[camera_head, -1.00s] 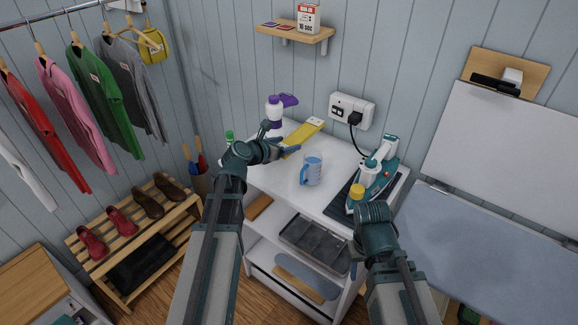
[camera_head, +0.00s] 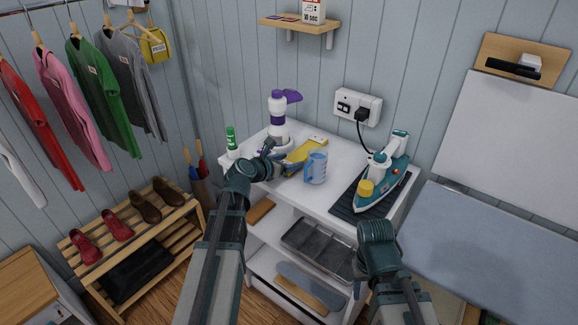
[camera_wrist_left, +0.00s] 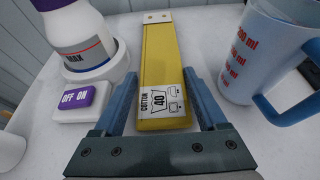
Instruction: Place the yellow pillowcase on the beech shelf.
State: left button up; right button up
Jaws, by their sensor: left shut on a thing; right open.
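The yellow pillowcase (camera_head: 308,150) is a narrow folded strip over the white counter, between the spray bottle and the blue jug. My left gripper (camera_head: 277,160) is shut on it. In the left wrist view the pillowcase (camera_wrist_left: 158,62) lies between the two fingers (camera_wrist_left: 165,88), its cotton care label facing up. I cannot tell whether it touches the counter. The beech shelf (camera_head: 300,25) is on the wall above the counter, with small packets and a white-red box on it. My right arm's wrist shows at the lower right; its jaws are hidden.
A purple-white spray bottle (camera_head: 278,120) stands close left of the pillowcase, with a green-capped stick (camera_head: 232,142) further left. A blue measuring jug (camera_head: 317,168) is close on the right. An iron (camera_head: 385,170) on a dark mat is plugged into the wall socket (camera_head: 357,105).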

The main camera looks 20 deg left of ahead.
pick_arm(q)
jog(key=shift+f, duration=0.15)
jog(key=o, duration=1.4)
jog(key=shift+c, duration=0.2)
